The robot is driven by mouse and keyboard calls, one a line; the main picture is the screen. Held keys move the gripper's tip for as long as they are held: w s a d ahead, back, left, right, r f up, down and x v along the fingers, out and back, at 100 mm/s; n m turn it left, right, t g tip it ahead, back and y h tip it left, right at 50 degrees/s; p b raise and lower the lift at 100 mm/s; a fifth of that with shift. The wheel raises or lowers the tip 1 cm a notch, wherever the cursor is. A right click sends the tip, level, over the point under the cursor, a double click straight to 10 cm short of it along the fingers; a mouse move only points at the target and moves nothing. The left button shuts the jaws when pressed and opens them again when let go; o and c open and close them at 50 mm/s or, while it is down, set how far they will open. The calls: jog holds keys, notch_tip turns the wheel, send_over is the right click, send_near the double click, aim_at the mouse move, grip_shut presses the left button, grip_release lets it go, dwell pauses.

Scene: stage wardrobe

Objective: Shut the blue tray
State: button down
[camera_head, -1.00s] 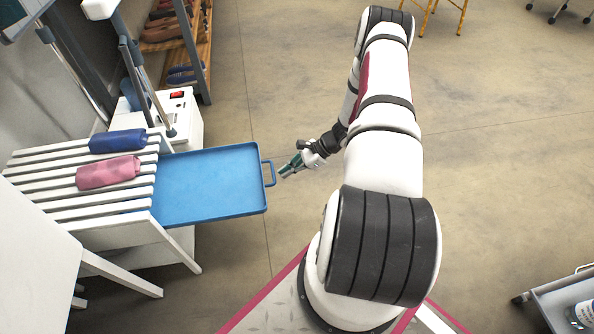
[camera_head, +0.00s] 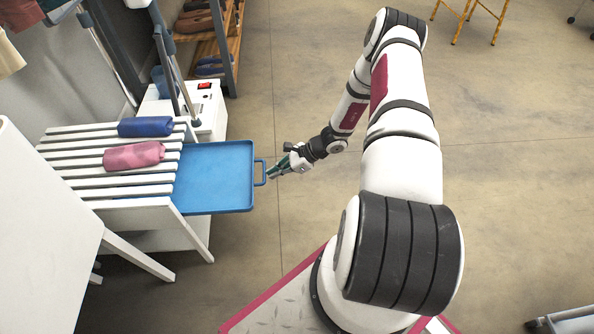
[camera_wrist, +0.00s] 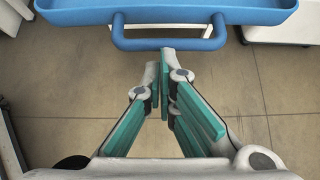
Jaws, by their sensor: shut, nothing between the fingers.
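The blue tray (camera_head: 216,178) sticks out to the right from under the white slatted rack (camera_head: 110,192), partly slid in beneath its slats. Its handle (camera_head: 260,172) is a blue loop on the right edge. My gripper (camera_head: 270,176) is shut and empty, with its tips at or very near the handle. In the wrist view the tray's front wall (camera_wrist: 215,12) and the handle bar (camera_wrist: 170,44) cross the top, and the shut fingertips (camera_wrist: 165,55) point at the middle of the bar. I cannot tell for sure whether they touch it.
A white box with a red switch (camera_head: 204,88) stands behind the tray. A shoe shelf (camera_head: 215,45) is further back. The floor right of the tray is clear.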

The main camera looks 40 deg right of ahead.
aim_at(201, 180)
jog(key=w+a, duration=0.4)
jog(key=a, duration=0.2)
jog(key=w+a, duration=0.4)
jog(key=a, duration=0.3)
jog(key=w+a, duration=0.5)
jog(key=a, duration=0.1)
jog(key=shift+w+a+r, duration=0.1)
jog(key=shift+a, duration=0.15)
